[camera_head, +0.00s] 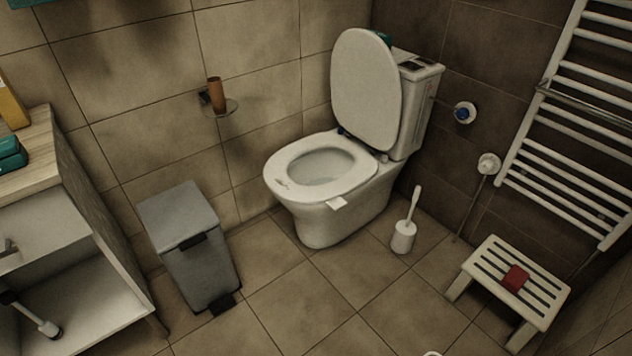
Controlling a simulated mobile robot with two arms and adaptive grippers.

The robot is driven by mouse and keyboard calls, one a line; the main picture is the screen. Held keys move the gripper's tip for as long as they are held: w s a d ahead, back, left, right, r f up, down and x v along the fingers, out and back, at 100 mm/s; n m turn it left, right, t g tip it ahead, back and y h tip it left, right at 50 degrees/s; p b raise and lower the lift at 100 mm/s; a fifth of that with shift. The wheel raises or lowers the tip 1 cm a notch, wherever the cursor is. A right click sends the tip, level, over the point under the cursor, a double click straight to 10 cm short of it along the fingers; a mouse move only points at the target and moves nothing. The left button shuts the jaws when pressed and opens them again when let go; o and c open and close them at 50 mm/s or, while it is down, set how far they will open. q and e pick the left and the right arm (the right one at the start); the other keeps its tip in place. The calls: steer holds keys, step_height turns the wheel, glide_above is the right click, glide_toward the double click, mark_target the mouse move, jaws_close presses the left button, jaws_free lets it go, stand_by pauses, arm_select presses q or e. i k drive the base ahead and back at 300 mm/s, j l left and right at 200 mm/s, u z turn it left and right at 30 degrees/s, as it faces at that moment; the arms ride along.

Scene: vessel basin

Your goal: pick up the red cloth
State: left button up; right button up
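The red cloth (515,278) is a small, dark red folded piece. It lies on the slatted top of a low white stool (483,262) at the lower right. Nothing is touching it from above. Neither of my grippers can be made out in this view.
A toilet (345,215) with its lid up stands at the back centre. A toilet brush (403,236) stands between it and the stool. A white towel rack (560,125) is on the wall behind the stool. A grey bin (185,240) and a cabinet (85,200) are left.

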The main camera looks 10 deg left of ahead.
mark_target(516, 275)
steer(key=j+z, duration=0.1)
steer(key=z, duration=0.4)
steer(key=j+z, duration=0.2)
steer(key=z, duration=0.3)
steer(key=i+j+z, duration=0.1)
steer(key=z, duration=0.4)
